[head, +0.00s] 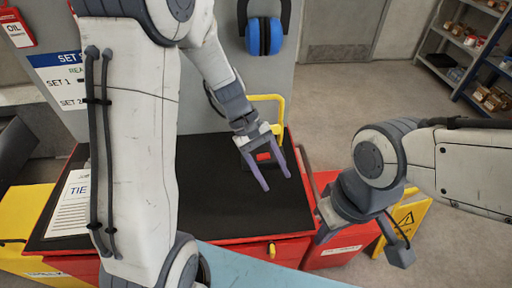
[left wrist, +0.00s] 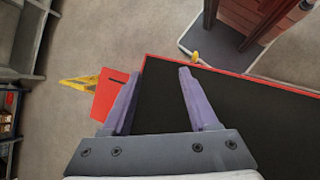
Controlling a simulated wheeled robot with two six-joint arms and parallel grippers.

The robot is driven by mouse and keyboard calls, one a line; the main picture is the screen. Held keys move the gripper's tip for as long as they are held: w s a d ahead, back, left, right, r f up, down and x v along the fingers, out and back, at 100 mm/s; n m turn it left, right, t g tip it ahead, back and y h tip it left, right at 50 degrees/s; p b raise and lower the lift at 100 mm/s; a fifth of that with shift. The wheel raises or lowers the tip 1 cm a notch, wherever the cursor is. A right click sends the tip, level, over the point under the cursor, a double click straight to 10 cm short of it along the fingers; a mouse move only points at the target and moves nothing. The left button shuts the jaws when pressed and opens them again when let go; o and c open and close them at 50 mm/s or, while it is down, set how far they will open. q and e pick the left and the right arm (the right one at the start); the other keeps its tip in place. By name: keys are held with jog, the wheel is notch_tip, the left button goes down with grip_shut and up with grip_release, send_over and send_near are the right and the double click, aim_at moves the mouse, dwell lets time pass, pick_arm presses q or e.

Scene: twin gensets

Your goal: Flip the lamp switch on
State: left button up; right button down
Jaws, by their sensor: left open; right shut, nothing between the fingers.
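No lamp or switch is clearly recognisable in either view. My left gripper (head: 276,183) is open and empty above the black top of the red cabinet (head: 235,203). A small dark block with a red patch (head: 263,157) shows between its fingers in the head view; I cannot tell whether it is the switch.
A grey panel with blue ear defenders (head: 265,36) stands behind the cabinet. A yellow handle (head: 268,98) is at its back edge. A yellow warning sign (head: 405,222) stands on the floor at right. Shelves (head: 470,45) are at the far right.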

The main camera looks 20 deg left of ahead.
pick_arm(q)
jog(key=w+a+f+n+t+h, duration=0.3)
jog(key=w+a+f+n+h, duration=0.15)
jog(key=w+a+n, duration=0.3)
jog(key=n+t+h, duration=0.1)
jog(key=n+t, duration=0.4)
jog(key=n, duration=0.2)
send_near(263, 156)
jog(key=p+x, duration=0.2)
jog(key=x, duration=0.4)
jog(key=shift+d, duration=0.1)
jog(key=shift+w+d+f, duration=0.2)
jog(key=shift+d+f, duration=0.1)
jog(key=shift+d, duration=0.1)
jog(key=shift+c, duration=0.3)
